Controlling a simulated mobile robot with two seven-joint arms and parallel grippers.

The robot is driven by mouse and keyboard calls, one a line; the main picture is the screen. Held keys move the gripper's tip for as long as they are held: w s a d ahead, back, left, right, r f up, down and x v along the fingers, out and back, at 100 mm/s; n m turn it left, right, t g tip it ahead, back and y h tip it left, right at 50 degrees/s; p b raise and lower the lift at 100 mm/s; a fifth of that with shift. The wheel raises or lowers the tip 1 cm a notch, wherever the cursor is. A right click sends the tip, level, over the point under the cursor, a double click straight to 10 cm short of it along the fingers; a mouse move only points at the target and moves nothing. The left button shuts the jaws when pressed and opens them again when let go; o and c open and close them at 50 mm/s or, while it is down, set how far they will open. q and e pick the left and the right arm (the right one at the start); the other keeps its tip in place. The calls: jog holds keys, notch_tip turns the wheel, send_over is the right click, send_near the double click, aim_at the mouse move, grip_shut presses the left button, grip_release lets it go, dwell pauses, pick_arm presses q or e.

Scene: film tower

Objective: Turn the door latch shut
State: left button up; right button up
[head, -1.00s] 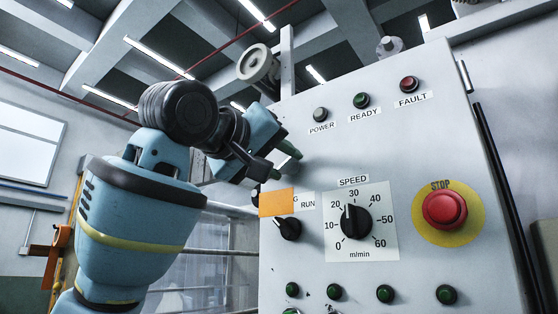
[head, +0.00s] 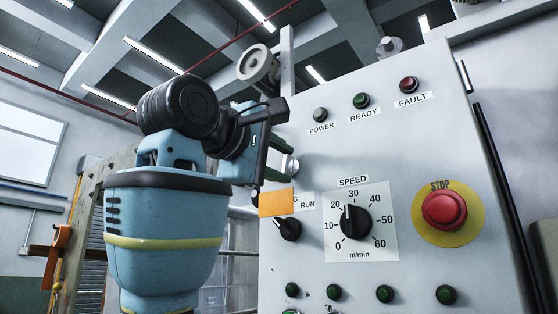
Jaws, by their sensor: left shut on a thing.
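The grey control cabinet door (head: 430,140) fills the right half of the head view. My left gripper (head: 281,160) is at the door's left edge, above an orange tag. Its two dark green fingers lie one above the other, shut on the door latch. A small, round, silvery part of the latch (head: 292,166) shows just right of the fingers; the rest is hidden by the gripper, so its exact angle cannot be told. My right gripper is not in view.
The orange tag (head: 276,203) and a black selector knob (head: 289,229) sit just below my gripper. A speed dial (head: 356,221), a red stop button (head: 444,210) and several green buttons stand out from the door. A beige panel (head: 120,160) stands behind my arm.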

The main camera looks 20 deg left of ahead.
pick_arm(q)
jog(key=shift+n, duration=0.7)
jog(key=o, duration=1)
jog(key=shift+v, duration=3.95)
